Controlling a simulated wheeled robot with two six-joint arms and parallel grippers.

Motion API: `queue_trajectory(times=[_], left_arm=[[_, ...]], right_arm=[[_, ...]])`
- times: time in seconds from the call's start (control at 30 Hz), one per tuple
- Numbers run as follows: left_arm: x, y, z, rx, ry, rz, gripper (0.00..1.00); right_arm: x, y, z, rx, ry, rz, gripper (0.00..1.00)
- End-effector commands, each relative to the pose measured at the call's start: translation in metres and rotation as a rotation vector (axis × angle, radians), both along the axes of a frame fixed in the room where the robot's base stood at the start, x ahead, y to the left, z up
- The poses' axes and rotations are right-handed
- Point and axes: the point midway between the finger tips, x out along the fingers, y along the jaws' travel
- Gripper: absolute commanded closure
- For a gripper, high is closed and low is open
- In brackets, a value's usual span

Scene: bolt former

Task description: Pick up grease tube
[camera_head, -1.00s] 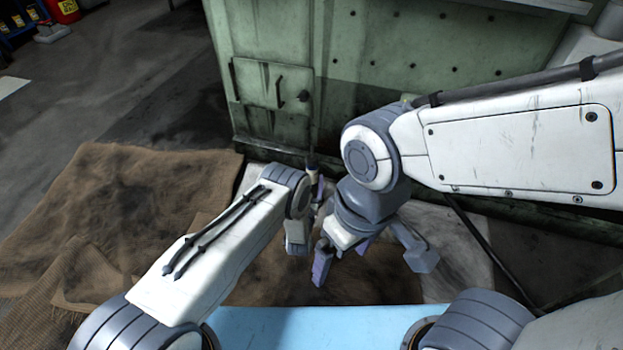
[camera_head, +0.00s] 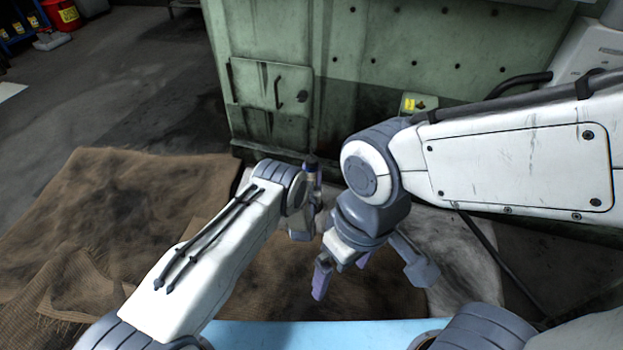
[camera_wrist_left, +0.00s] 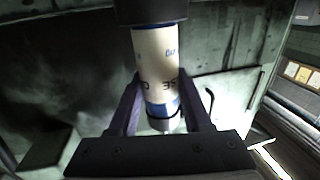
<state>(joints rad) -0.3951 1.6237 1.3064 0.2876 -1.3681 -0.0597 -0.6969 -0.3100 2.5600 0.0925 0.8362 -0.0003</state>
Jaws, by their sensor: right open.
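The grease tube (camera_wrist_left: 156,60) is white with blue print and a dark cap, and stands upright between the fingers of my left gripper (camera_wrist_left: 159,90) in the left wrist view. The fingers press on both its sides. In the head view the tube (camera_head: 312,167) shows small and upright beyond my left wrist, and my left gripper (camera_head: 316,188) is partly hidden by the wrist. My right gripper (camera_head: 341,276) is open and empty, pointing down to the right of and nearer than the left one.
A green machine cabinet (camera_head: 270,50) with a small latched door (camera_head: 272,84) stands behind. Brown sackcloth (camera_head: 120,215) covers the floor at left and centre. A pale, stained cloth (camera_head: 455,255) lies at right. A red bucket (camera_head: 62,14) is far back left.

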Motion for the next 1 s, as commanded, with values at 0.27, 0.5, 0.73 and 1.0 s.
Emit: queue_trajectory(times=[0.27, 0.5, 0.73, 1.0], left_arm=[[-0.0005, 0.0000, -0.0006, 0.000, 0.001, 0.000, 1.00], [-0.0006, -0.0001, -0.0009, 0.000, 0.002, 0.000, 1.00], [-0.0008, -0.0001, -0.0012, 0.000, 0.002, -0.001, 1.00], [-0.0008, -0.0002, -0.0014, 0.000, 0.003, -0.001, 1.00]], right_arm=[[0.0000, 0.0000, 0.0000, 0.000, 0.000, 0.000, 0.05], [0.0000, 0.0000, -0.0001, 0.000, 0.000, 0.000, 0.05], [0.0000, 0.0000, -0.0001, 0.000, 0.000, 0.000, 0.05], [0.0000, 0.0000, -0.0001, 0.000, 0.000, 0.000, 0.05]])
